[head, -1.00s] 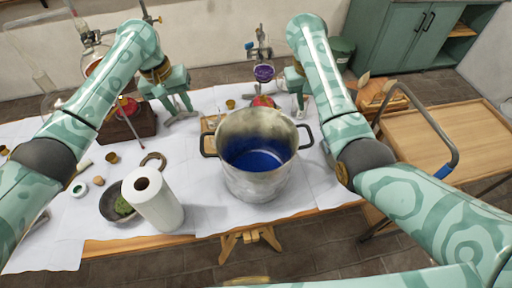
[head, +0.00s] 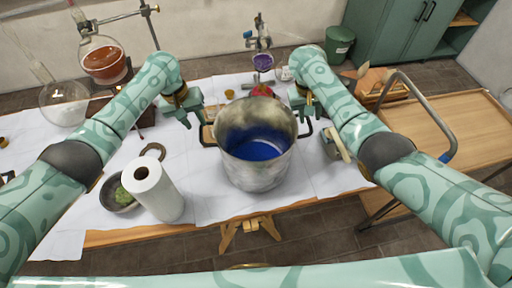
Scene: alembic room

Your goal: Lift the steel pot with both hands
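The steel pot (head: 256,172) stands upright on the white-covered table, with blue inside its bottom and a dark loop handle on each side. My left gripper (head: 196,118) is open just behind and left of the pot's left handle (head: 206,137). My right gripper (head: 303,110) looks open, just above and behind the right handle (head: 306,130). Both grippers point down. I see neither handle between fingers, and contact cannot be told.
A paper towel roll (head: 153,190) and a bowl with green matter (head: 117,197) stand left of the pot. Glass flasks, one with orange liquid (head: 104,63), are at the back left. A wooden cart (head: 455,120) is at the right.

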